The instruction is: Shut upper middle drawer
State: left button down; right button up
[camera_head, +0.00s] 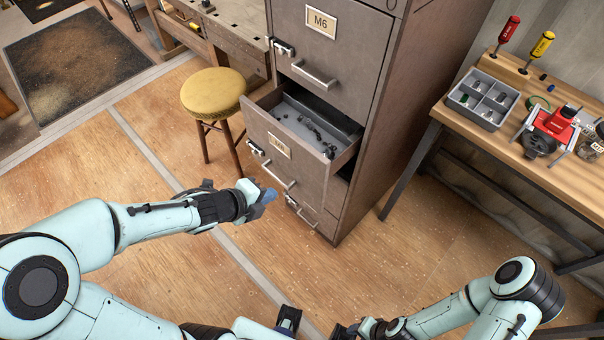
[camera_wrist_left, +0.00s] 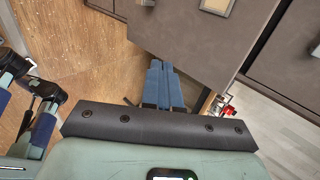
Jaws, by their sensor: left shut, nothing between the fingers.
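The grey-brown cabinet (camera_head: 392,110) has one drawer pulled out, below the shut drawer labelled M6 (camera_head: 318,60). This open drawer (camera_head: 268,140) has a label, a bar handle and small dark parts inside. Its front seems to fill the upper middle of the left wrist view (camera_wrist_left: 185,35). My left gripper (camera_head: 268,197) is shut and empty, with its blue fingers together, low in front of the drawer front. The fingers also show in the left wrist view (camera_wrist_left: 162,82). Contact with the drawer cannot be told. My right gripper (camera_head: 340,331) is low at the bottom edge, its fingers unclear.
A yellow-topped stool (camera_head: 213,92) stands left of the open drawer, by a wooden workbench (camera_head: 232,28). On the right, a wooden table (camera_head: 555,178) carries a grey divided tray (camera_head: 484,98), screwdrivers and a red tool (camera_head: 554,122). The floor before the cabinet is clear.

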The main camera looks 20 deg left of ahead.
pick_arm(q)
jog(key=f, duration=0.1)
jog(key=b, duration=0.4)
send_near(307, 179)
jog(key=x, duration=0.3)
jog(key=f+x, duration=0.1)
jog(key=x, duration=0.1)
jog(key=shift+s+a, duration=0.2)
jog(key=shift+s, duration=0.05)
jog(key=shift+w+d, duration=0.2)
jog(key=shift+w, duration=0.35)
pick_arm(e)
jog(key=f, duration=0.1)
jog(key=s+f, duration=0.1)
jog(key=f, duration=0.2)
jog(key=shift+s+f, duration=0.3)
pick_arm(q)
jog(key=shift+w, duration=0.1)
pick_arm(e)
jog(key=shift+r, duration=0.15)
